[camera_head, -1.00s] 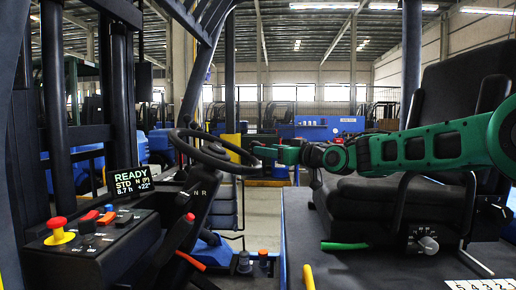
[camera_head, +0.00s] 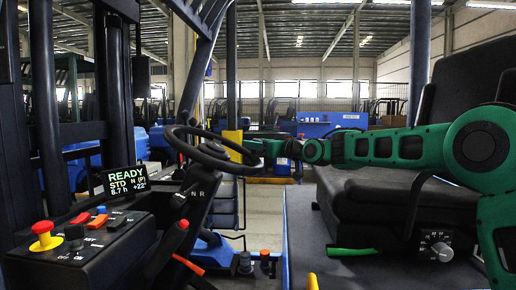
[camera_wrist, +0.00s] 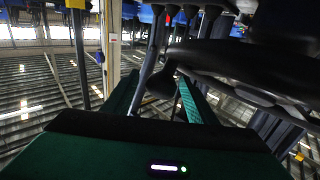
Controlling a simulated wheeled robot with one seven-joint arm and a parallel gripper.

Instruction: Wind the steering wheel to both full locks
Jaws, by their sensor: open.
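The black steering wheel (camera_head: 214,167) stands tilted on its column left of centre in the head view. My green gripper (camera_head: 250,146) is at the right side of the wheel's rim, coming in from the right. In the wrist view, which looks upside down, my gripper (camera_wrist: 162,95) has its two green fingers apart.
A display (camera_head: 129,182) reading READY stands left of the wheel, above a console with a red-topped yellow button (camera_head: 46,236). A black seat (camera_head: 400,205) is at right, below my arm. An orange-tipped lever (camera_head: 187,264) is below the column. Open floor shows beyond.

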